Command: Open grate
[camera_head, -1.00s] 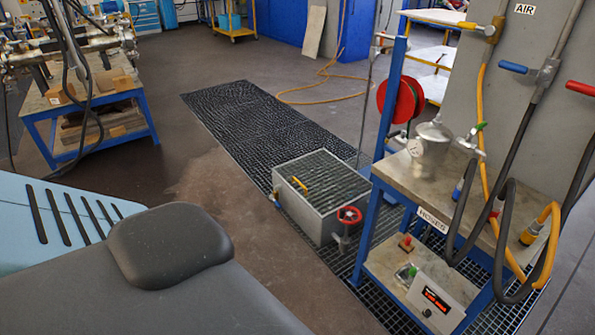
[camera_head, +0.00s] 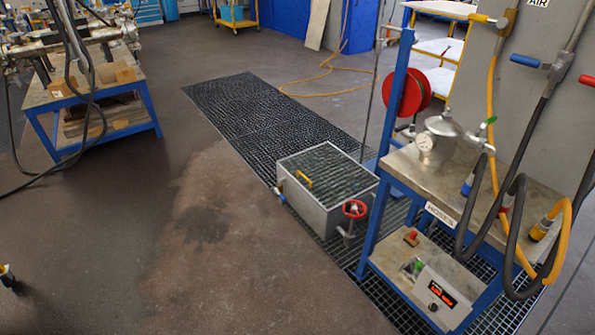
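A grey metal box (camera_head: 325,210) sits on the floor grating, left of the blue workbench. Its top is a dark grate (camera_head: 328,172) that lies flat and looks closed. A yellow handle (camera_head: 304,182) is on the grate near its left edge. A red handwheel valve (camera_head: 354,209) is on the box's front right side, and a small blue-handled valve (camera_head: 279,195) is on its left side.
The blue workbench (camera_head: 400,166) with hoses and a gauged vessel (camera_head: 436,139) stands close on the right. A yellow hose (camera_head: 318,79) lies on the floor behind. A table with pipes (camera_head: 100,95) stands at left. The floor (camera_head: 200,240) left of the box is open.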

